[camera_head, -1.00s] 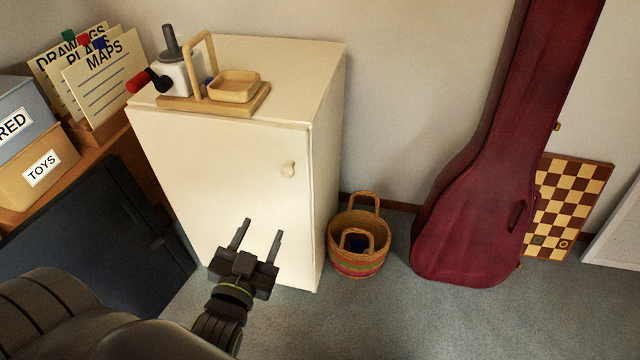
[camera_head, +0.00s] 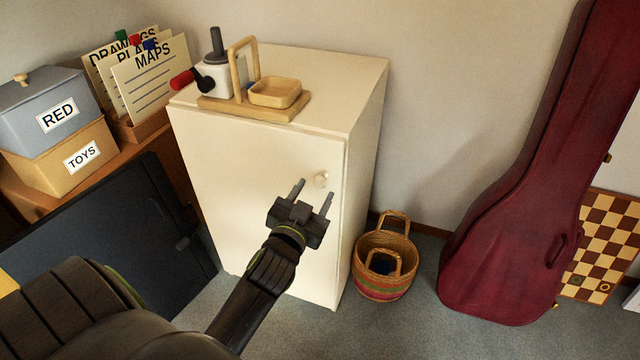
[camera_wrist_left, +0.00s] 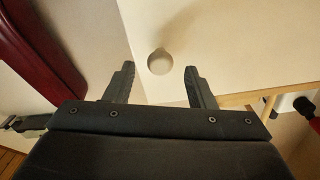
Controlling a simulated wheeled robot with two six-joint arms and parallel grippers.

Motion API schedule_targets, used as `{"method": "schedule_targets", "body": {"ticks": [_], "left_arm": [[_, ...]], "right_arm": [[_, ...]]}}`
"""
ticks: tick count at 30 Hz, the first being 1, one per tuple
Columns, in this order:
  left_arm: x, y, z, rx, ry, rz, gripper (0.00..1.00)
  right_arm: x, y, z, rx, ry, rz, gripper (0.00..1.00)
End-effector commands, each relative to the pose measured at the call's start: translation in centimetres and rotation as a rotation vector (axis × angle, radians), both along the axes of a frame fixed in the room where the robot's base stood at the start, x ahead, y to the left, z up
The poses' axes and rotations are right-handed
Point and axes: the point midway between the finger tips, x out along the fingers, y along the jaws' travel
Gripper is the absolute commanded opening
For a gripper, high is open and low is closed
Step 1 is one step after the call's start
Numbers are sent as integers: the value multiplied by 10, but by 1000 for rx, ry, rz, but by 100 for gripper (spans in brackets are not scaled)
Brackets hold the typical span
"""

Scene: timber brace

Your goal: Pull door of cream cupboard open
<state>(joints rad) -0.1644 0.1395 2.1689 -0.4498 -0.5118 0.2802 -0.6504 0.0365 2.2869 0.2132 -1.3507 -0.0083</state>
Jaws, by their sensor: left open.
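The cream cupboard (camera_head: 250,190) stands against the wall with its door (camera_head: 230,165) shut. A round cream knob (camera_head: 321,179) sits on the door's upper right; it also shows in the left wrist view (camera_wrist_left: 160,62). My left gripper (camera_head: 313,190) is open and empty in front of the door, its fingertips just below and left of the knob in the head view. In the left wrist view the knob lies between and slightly beyond the two fingertips (camera_wrist_left: 160,75). I cannot tell if either finger touches the door. My right gripper is not in view.
A wooden stand with a tray (camera_head: 275,93) is on the cupboard top. A woven basket (camera_head: 383,278) stands on the floor at right, near a dark red instrument case (camera_head: 500,230). A dark panel (camera_head: 100,240) and labelled boxes (camera_head: 75,160) are at left.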

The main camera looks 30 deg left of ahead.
Motion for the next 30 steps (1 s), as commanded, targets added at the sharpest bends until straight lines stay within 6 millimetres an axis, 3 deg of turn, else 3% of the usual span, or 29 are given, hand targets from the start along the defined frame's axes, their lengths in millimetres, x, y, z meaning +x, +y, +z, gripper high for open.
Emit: {"method": "schedule_targets", "body": {"ticks": [3,9,21,30], "left_arm": [[20,5,1,3,-3,0,50],[39,9,0,1,-1,0,50],[44,11,0,0,0,0,48],[44,11,0,0,0,0,9]], "right_arm": [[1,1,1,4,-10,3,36],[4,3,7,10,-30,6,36],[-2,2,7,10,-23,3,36],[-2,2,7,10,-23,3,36]]}}
